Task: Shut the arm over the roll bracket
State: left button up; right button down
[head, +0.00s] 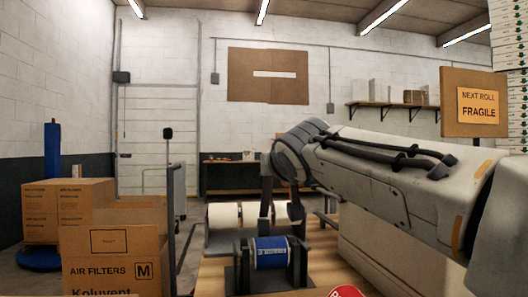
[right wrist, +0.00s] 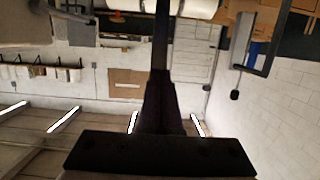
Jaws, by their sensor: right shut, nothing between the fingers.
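The roll bracket (head: 241,275) is dark and stands on the wooden bench. It holds a blue roll (head: 270,253) between its two uprights. The bracket's swinging arm cannot be told apart clearly from the dark parts around it. My right arm comes in from the right, and my right gripper (head: 265,220) hangs just above and behind the blue roll. In the right wrist view, my dark right gripper (right wrist: 161,70) is shut and empty. The roll bracket is not clearly visible in that view. My left gripper is out of view.
White rolls (head: 224,215) lie behind the bracket. Air filter boxes (head: 110,262) are stacked at the left. A fragile sign (head: 477,103) stands at the right. A red round label (head: 346,292) is at the front edge. Some bare wooden bench (head: 345,250) shows right of the bracket.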

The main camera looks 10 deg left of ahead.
jog(key=shift+s+d, duration=0.1)
jog(key=shift+d, duration=0.15)
dwell(0.3)
